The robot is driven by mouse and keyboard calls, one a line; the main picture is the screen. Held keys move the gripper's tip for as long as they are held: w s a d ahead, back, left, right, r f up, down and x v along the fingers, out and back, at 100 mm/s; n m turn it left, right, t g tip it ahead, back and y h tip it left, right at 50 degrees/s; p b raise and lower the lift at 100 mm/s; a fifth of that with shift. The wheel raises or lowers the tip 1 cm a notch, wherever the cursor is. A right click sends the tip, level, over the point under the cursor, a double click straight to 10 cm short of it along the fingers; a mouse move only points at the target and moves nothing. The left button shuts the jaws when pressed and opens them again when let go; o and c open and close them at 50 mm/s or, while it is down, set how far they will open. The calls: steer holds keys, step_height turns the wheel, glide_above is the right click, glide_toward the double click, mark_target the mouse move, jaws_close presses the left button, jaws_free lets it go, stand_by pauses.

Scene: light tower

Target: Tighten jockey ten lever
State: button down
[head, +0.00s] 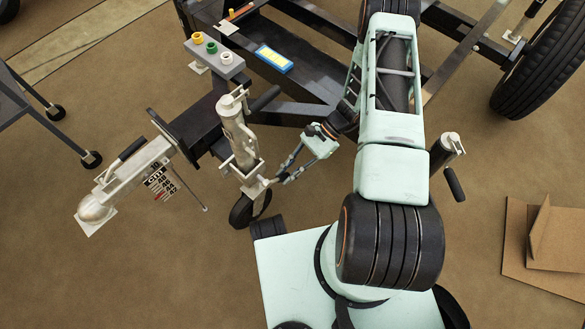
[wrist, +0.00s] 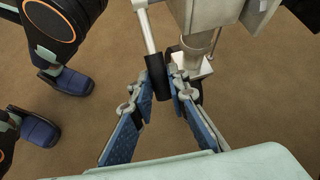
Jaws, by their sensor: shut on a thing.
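The jockey wheel stand (head: 235,128) is a pale metal tube beside the dark drawbar, with a small black wheel (head: 243,211) below. In the wrist view a thin metal lever (wrist: 145,25) ends in a black grip (wrist: 157,74). My gripper (head: 279,175) reaches in from the right, at the lower part of the stand. In the wrist view my gripper (wrist: 158,86) has its two blue-padded fingers on either side of the black grip and is shut on it. The lever is hard to make out in the head view.
The coupling head (head: 97,208) with a black handle lies left of the stand. A grey box with coloured buttons (head: 213,60) and a blue device (head: 273,58) are on the frame. Another stand with a crank (head: 452,145) is at right. Cardboard (head: 545,245) lies on the floor.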

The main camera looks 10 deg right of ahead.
steer(key=shift+s+a+f, duration=0.1)
steer(key=shift+f, duration=0.1)
stand_by(0.5)
steer(key=c, duration=1.8)
jaws_free()
steer(key=shift+c, duration=0.2)
steer(key=v, duration=1.2)
steer(key=shift+f, duration=0.1)
